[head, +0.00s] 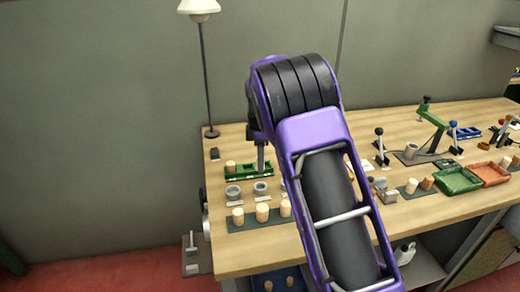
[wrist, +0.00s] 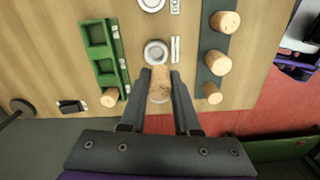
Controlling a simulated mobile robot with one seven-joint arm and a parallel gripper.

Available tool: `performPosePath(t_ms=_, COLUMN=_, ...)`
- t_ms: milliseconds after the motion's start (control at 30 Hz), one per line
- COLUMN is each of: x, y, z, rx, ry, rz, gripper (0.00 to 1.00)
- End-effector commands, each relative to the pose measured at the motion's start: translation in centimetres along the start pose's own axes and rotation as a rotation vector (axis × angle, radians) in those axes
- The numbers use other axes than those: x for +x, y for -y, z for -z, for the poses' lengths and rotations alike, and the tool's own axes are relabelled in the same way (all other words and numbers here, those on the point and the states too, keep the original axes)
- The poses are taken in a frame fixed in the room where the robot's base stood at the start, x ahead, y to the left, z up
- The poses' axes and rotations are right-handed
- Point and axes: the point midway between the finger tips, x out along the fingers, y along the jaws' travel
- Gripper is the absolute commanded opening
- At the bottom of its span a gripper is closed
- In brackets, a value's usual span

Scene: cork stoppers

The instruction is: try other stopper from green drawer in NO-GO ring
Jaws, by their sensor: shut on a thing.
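My gripper (wrist: 161,76) is shut on a cork stopper (wrist: 160,88) in the wrist view, its fingers on either side of it. The stopper's far end overlaps the edge of a grey ring (wrist: 155,52); I cannot tell whether they touch. A second ring (wrist: 152,4) is at the top edge. In the head view the rings show as a left one (head: 233,191) and a right one (head: 260,187). Their labels are too small to read. The green drawer (wrist: 124,62) has several compartments; another stopper (wrist: 109,98) sits in its end one. My arm hides part of the head view.
A dark strip (wrist: 205,54) with 3 corks stands on the other side of the rings. A lamp base (head: 211,134) and a small dark object (head: 214,153) are at the table's left. Green (head: 457,181) and orange trays (head: 492,175) lie to the right.

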Motion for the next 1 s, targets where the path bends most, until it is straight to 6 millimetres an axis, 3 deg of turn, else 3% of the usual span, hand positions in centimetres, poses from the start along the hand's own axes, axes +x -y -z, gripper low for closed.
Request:
performPosePath(t_ms=367, x=0.8, y=0.0, z=0.0, rx=0.002, ry=0.000, rz=0.001, gripper=0.00)
performPosePath(t_ms=1000, x=6.0, y=0.0, z=0.0, rx=0.002, ry=0.000, rz=-0.002, gripper=0.00)
